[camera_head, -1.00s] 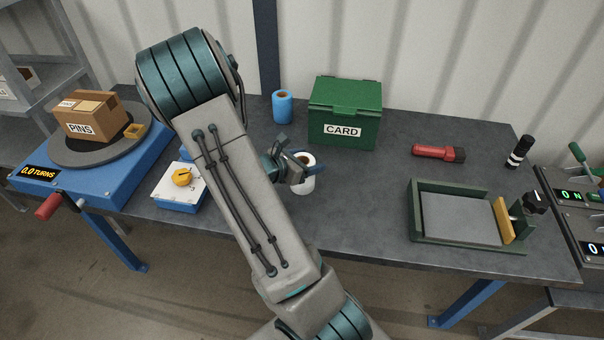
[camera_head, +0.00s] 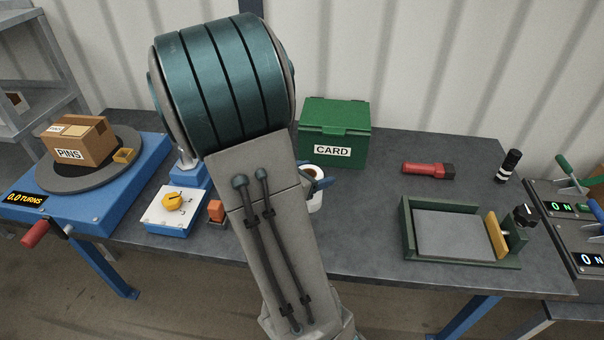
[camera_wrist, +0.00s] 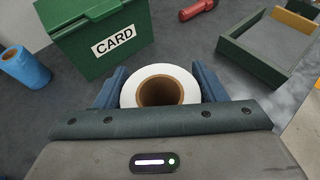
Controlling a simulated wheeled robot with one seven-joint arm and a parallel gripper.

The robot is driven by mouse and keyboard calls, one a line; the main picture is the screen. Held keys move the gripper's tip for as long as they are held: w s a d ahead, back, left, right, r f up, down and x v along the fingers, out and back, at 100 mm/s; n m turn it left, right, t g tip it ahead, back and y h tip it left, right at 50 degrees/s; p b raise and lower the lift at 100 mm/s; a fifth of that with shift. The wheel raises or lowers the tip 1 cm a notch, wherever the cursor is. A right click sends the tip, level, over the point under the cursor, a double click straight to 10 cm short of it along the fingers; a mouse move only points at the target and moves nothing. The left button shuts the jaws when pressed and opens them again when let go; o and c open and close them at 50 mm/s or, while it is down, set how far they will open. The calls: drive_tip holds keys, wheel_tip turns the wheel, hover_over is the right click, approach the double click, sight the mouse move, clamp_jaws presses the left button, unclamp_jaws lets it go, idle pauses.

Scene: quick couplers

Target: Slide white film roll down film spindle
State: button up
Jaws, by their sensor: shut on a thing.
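The white film roll (camera_wrist: 183,80) has a brown core and sits between the two blue fingers of my gripper (camera_wrist: 160,90) in the wrist view. The fingers are shut on its sides. In the head view the white roll (camera_head: 316,198) shows just right of my arm, with a blue fingertip of my gripper (camera_head: 318,184) beside it. Whether the roll touches the table is unclear. I cannot make out the film spindle; my arm hides part of the table.
A green CARD box (camera_head: 335,135) stands behind the roll. A red flashlight (camera_head: 428,170) and a green-walled tray (camera_head: 407,250) lie to the right. A white-topped blue box with a yellow knob (camera_head: 172,212) and a turntable with a PINS box (camera_head: 82,150) are at left. The table between roll and tray is clear.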

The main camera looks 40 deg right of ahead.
sight(322, 176)
drive_tip(key=s, duration=0.1)
drive_tip(key=s+r, duration=0.1)
drive_tip(key=s, duration=0.1)
drive_tip(key=shift+a+r, duration=0.2)
drive_tip(key=shift+r, duration=0.1)
drive_tip(key=shift+b, duration=1.15)
drive_tip(key=shift+s+r+b, duration=0.1)
drive_tip(key=shift+s+b, duration=0.05)
drive_tip(key=shift+b, duration=0.35)
drive_tip(key=shift+s+a+r+b, duration=0.1)
drive_tip(key=shift+s+r+b, duration=0.6)
drive_tip(key=shift+b, duration=0.65)
drive_tip(key=shift+s, duration=0.1)
